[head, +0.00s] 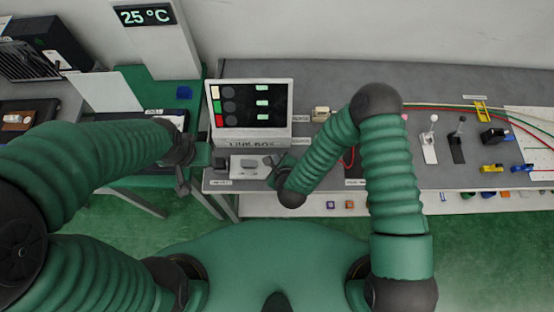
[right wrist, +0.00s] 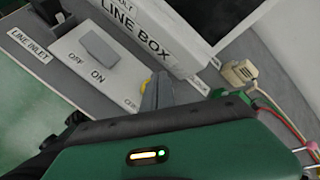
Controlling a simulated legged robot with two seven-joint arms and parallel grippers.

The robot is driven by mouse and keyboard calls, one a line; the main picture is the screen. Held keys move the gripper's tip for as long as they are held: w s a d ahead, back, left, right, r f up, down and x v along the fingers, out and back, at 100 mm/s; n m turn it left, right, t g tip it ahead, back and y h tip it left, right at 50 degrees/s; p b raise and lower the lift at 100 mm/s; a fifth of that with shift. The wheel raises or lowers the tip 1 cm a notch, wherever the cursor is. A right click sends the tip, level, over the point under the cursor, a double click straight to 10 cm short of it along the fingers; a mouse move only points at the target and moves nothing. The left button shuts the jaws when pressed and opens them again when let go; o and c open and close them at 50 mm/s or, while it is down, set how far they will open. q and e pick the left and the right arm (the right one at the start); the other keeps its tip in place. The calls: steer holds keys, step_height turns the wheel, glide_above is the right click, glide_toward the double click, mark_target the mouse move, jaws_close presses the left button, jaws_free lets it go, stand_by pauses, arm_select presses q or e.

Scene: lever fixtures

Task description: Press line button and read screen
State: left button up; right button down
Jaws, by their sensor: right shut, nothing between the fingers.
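The line box (head: 250,142) stands on the grey bench, and its screen (head: 243,103) shows cream, green and red squares, dark discs and several pale green blocks. Its lettering also shows in the right wrist view (right wrist: 150,35). In front is a light plate (head: 237,174) with a grey rocker switch (right wrist: 98,45) marked OFF and ON. My right gripper (head: 273,168) is shut and empty at the plate's right end.
A dark inlet block (right wrist: 47,10) sits left of the plate. A cream connector (head: 320,114) with wires is right of the box. Levers (head: 432,130) and coloured clamps stand further right. A display reading 25 °C (head: 147,16) stands at the back left.

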steer(key=shift+f+b, duration=0.55)
steer(key=shift+f, duration=0.05)
stand_by(0.6)
steer(key=shift+r+p, duration=0.9)
steer(key=shift+r, duration=0.15)
step_height(320, 180, up, 5)
steer(key=p, duration=0.4)
steer(key=shift+r, duration=0.1)
stand_by(0.4)
